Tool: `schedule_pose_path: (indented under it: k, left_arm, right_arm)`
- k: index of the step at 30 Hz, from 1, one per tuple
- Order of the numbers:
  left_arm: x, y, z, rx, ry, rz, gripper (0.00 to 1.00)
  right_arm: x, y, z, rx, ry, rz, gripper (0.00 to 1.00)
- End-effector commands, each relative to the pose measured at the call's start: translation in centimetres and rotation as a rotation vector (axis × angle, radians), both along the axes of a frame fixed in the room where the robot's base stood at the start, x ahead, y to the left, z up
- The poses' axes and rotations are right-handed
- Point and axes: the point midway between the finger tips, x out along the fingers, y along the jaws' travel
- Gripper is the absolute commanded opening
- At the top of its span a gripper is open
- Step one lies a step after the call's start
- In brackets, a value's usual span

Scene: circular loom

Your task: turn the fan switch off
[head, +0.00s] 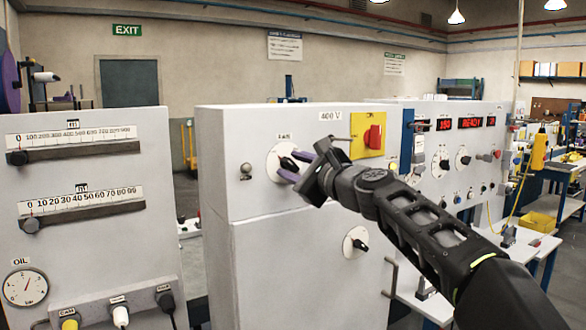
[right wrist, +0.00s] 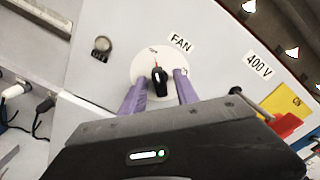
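The fan switch is a black knob (right wrist: 159,80) on a round white dial (right wrist: 142,68) under a FAN label (right wrist: 180,42). In the head view the dial (head: 273,163) is on the grey cabinet front, partly covered by my gripper. My right gripper (right wrist: 160,78) is open, with one purple finger on each side of the knob. Gaps show beside the knob; I cannot tell whether either finger touches it. My left gripper is not in view.
A red switch on a yellow plate (head: 369,134) is right of the dial, near my right wrist. A small round button (head: 246,171) is to its left. Another dial (head: 355,242) is lower down. A panel with sliders (head: 75,141) stands at left.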

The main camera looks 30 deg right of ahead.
Motion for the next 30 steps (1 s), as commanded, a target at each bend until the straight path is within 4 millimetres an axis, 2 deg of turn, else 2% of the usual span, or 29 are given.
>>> schedule_pose_path:
  k: [7,19,30]
  left_arm:
    - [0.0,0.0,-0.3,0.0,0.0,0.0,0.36]
    - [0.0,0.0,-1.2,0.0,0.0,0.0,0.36]
    - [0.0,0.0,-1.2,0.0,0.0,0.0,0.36]
  right_arm:
    - [-0.9,0.0,-0.1,0.002,0.0,0.0,0.36]
    - [-6.5,0.1,-0.1,0.002,0.0,-0.001,0.36]
    - [-7.0,0.1,0.0,0.003,0.0,0.0,0.36]
